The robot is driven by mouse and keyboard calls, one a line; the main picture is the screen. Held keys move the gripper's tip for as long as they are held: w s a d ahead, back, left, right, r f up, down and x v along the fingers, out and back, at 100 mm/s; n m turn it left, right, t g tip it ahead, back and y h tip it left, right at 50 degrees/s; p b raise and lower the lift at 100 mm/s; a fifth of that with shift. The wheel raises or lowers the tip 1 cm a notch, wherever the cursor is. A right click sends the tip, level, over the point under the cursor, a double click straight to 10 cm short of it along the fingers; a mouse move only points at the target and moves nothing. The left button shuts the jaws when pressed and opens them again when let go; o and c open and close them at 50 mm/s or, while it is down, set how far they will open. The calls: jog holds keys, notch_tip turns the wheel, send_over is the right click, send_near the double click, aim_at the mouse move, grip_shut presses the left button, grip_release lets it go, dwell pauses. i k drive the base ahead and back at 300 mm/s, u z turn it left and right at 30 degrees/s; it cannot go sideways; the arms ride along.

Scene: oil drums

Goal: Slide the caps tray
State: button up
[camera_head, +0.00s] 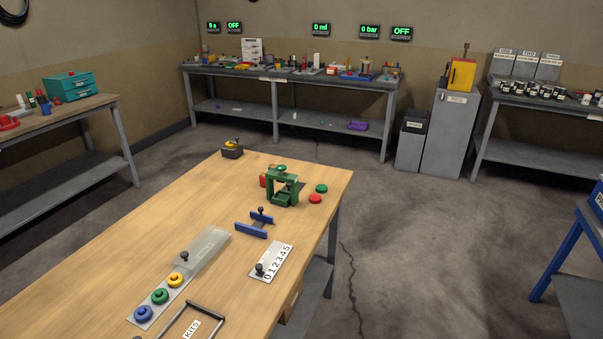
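The caps tray (189,286) is a long, narrow pale strip on the wooden table, running diagonally in the lower middle of the view. A blue cap (143,314), a green cap (160,296) and a yellow cap (175,280) sit in a row along its near part. A grey, see-through cover (208,247) lies over the far part, with a black knob (185,256) at its near left end. I cannot tell what is under the cover. My gripper is not in view.
On the table (120,262) are a framed KITS piece (192,328), a numbered plate (277,257) with a black knob, a blue guide (251,230), a green press (283,188), red and green discs, and a dark box (232,150). The table's left side is clear.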

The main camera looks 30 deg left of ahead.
aim_at(281, 198)
jog(key=i, duration=2.3)
jog(key=u, duration=2.95)
